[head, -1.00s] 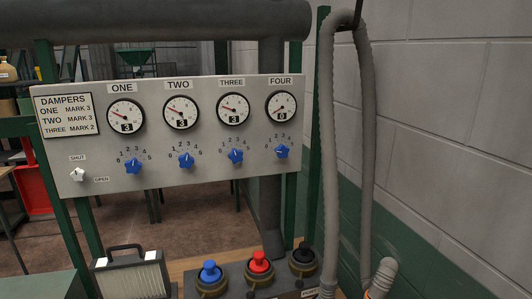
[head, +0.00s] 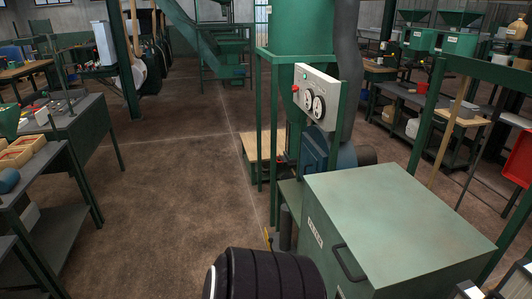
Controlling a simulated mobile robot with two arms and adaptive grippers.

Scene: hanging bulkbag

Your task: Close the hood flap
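I cannot pick out a hood flap for certain in the head view. A green box-like cabinet (head: 402,215) with a flat, closed-looking top stands at the lower right. It has a dark bar handle (head: 348,262) and a small white label, too small to read, on its front side. Behind it stands a green machine (head: 300,35) with a grey control panel (head: 317,95) carrying two round dials and a red button.
A black ribbed cylinder (head: 268,274) shows at the bottom edge, beside the cabinet. A bench with green hoppers (head: 462,42) is at the back right. The brown floor (head: 180,175) between is clear.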

